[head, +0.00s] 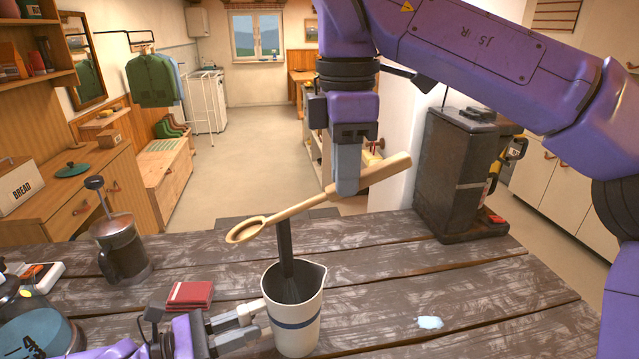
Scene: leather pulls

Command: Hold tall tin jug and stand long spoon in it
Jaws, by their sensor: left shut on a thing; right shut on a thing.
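The tall tin jug (294,335) is white with a dark blue band and stands upright near the front of the wooden table. My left gripper (258,312) is shut on the jug's left side, where its handle would be. A dark utensil (286,252) stands upright in the jug. The long wooden spoon (300,207) is held in the air above the jug, slanted, with its bowl low at left and its thick handle end up at right. My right gripper (346,190) is shut on the spoon's handle from above. The spoon's bowl is outside the jug, left of the dark utensil.
The weathered table (390,285) has free room right of the jug, with a pale blue scrap (430,323) on it. A red book (190,295) and a French press (121,250) stand left. A dark coffee machine (450,175) stands at the back right.

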